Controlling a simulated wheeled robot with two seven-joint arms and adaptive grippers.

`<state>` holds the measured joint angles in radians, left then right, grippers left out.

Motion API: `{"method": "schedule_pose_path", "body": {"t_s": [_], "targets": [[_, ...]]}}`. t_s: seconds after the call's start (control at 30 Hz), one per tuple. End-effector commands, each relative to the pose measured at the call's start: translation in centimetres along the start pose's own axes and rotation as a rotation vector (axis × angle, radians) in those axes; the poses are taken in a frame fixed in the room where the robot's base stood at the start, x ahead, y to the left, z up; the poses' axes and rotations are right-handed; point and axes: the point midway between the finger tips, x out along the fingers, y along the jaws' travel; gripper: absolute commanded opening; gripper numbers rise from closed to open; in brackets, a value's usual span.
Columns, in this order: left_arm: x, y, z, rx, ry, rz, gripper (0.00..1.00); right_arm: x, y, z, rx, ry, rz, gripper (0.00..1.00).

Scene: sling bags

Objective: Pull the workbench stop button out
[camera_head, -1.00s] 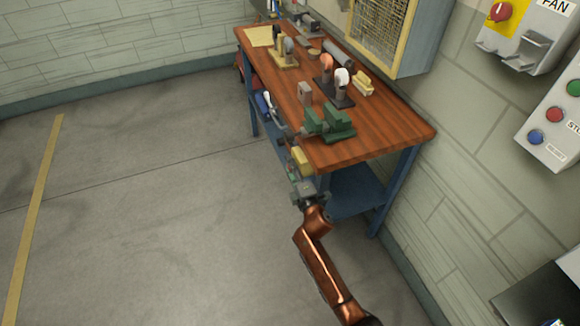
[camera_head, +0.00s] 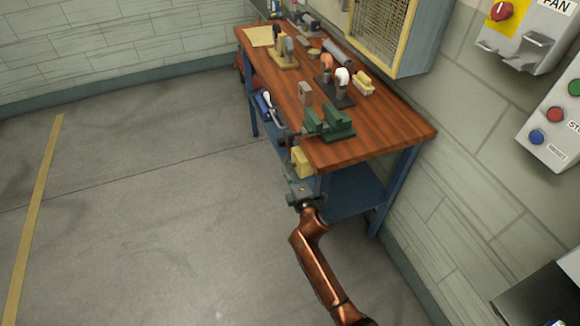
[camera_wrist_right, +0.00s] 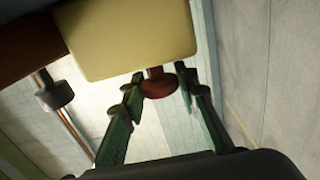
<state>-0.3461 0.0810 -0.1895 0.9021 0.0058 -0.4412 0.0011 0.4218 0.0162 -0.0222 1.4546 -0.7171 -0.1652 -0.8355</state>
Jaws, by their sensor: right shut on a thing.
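The stop button shows in the right wrist view as a red mushroom head (camera_wrist_right: 158,86) on a short stem under a pale yellow box (camera_wrist_right: 130,38). That box (camera_head: 301,162) hangs at the near left edge of the workbench (camera_head: 385,132) in the head view, where the button itself cannot be made out. My right gripper (camera_head: 292,172) is beside the box at the bench edge. In the right wrist view its green fingers (camera_wrist_right: 160,92) are on either side of the red head, shut on it. My left gripper is in no view.
A green vise (camera_head: 330,123) stands on the near bench corner, with several tools farther back. A blue-handled item (camera_head: 264,105) hangs along the left bench side. A dark knob (camera_wrist_right: 56,95) shows near the button in the wrist view. The floor (camera_head: 150,210) left of the bench is clear.

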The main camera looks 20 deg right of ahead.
Motion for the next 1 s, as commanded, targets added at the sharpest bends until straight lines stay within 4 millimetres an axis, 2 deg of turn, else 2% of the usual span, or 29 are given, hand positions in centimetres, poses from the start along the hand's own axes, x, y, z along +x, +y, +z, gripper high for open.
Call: {"method": "schedule_pose_path", "body": {"t_s": [0.23, 0.27, 0.5, 0.83, 1.0], "targets": [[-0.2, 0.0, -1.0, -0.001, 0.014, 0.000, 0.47, 0.0, -0.2, -0.5, 0.001, 0.004, -0.002, 0.00], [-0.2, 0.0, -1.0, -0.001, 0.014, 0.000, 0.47, 0.0, -0.2, -0.5, 0.001, 0.004, -0.002, 0.29], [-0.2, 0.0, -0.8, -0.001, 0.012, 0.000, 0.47, 0.0, -0.1, -0.4, 0.001, 0.002, -0.001, 0.46], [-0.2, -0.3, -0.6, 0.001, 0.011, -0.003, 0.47, -0.2, -0.1, -0.3, 0.000, 0.001, 0.000, 0.47], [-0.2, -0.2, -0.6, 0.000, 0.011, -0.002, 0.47, -2.2, -0.2, -0.2, -0.001, 0.001, -0.001, 0.47]]}}
